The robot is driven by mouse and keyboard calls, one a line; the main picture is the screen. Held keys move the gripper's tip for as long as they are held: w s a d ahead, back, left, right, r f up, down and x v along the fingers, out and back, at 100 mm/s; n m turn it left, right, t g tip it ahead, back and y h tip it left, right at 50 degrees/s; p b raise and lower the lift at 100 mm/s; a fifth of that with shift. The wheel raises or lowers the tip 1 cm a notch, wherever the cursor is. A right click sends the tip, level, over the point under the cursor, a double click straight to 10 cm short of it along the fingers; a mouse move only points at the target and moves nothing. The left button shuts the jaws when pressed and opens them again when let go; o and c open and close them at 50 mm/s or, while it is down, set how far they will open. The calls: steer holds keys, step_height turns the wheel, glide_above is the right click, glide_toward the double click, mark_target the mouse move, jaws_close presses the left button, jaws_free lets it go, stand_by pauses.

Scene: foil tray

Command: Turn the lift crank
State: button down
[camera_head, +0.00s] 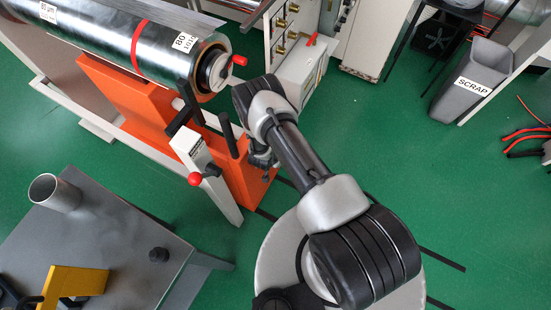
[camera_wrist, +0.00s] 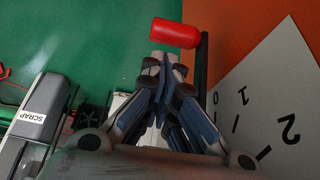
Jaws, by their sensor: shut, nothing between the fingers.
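In the wrist view a red cylindrical crank grip (camera_wrist: 174,33) sits on a dark crank arm (camera_wrist: 204,72). My gripper (camera_wrist: 163,57) is shut and empty, its fingertips just below the grip in the picture. I cannot tell whether they touch it. A pale dial plate (camera_wrist: 270,95) with the marks 0, 1 and 2 lies to the right, against an orange surface (camera_wrist: 235,30). In the head view my gripper (camera_head: 262,160) is beside the orange lift body (camera_head: 150,110), partly hidden by my arm. I cannot make out the crank grip there.
A foil roll (camera_head: 110,30) rests above the orange body, with a red lever (camera_head: 239,60) at its end. A white post (camera_head: 207,175) with a red knob (camera_head: 194,179) stands close left of my gripper. A grey table (camera_head: 110,235) is at lower left.

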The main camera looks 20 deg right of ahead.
steer(key=x, duration=0.2)
steer(key=shift+w+f+b, duration=0.1)
steer(key=shift+f+b, duration=0.15)
steer(key=shift+b, duration=0.1)
steer(key=shift+s+a, duration=0.4)
steer(key=shift+s, duration=0.05)
